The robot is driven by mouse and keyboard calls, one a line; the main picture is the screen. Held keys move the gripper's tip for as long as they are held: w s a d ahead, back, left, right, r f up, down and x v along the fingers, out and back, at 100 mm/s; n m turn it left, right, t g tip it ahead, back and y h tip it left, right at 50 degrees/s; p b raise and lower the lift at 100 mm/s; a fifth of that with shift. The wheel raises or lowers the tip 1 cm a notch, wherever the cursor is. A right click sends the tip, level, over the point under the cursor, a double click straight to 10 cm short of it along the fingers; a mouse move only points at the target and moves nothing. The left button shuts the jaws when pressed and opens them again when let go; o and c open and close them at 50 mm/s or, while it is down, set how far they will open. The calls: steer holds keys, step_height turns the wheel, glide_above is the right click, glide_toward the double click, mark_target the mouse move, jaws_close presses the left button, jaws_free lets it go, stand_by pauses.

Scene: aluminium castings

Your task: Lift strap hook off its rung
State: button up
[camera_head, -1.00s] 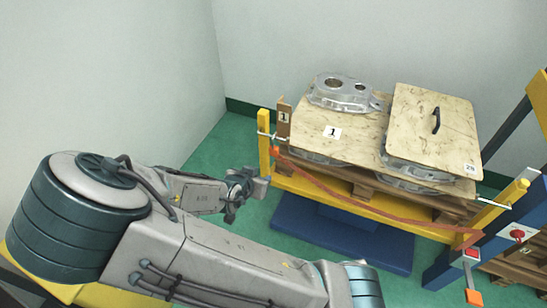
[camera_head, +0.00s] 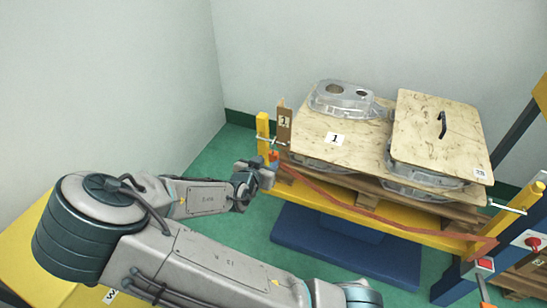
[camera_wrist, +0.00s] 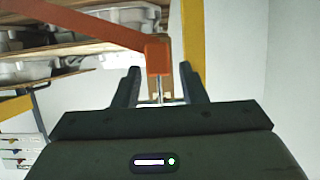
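The red-orange strap (camera_head: 345,197) runs along the front of the yellow rack, sagging between its two posts. Its orange hook end (camera_head: 274,157) is at the left yellow post (camera_head: 262,130), near a thin metal rung. In the wrist view the orange hook block (camera_wrist: 158,55) hangs from the strap (camera_wrist: 85,22), with a thin metal part below it. My gripper (camera_head: 268,172) is at the hook; in the wrist view its two dark fingers (camera_wrist: 160,84) stand apart on either side of the hook's lower part, with gaps visible. How the hook sits on the rung is unclear.
Wooden boards (camera_head: 310,143) with metal castings (camera_head: 342,98) are stacked behind the strap. A board with a black handle (camera_head: 441,124) lies at right. A blue base (camera_head: 340,240) is below.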

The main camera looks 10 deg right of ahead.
mark_target(272, 158)
steer(key=shift+b+x, duration=0.95)
steer(key=shift+x, duration=1.85)
steer(key=shift+s, duration=0.1)
steer(key=shift+r, duration=0.1)
jaws_close()
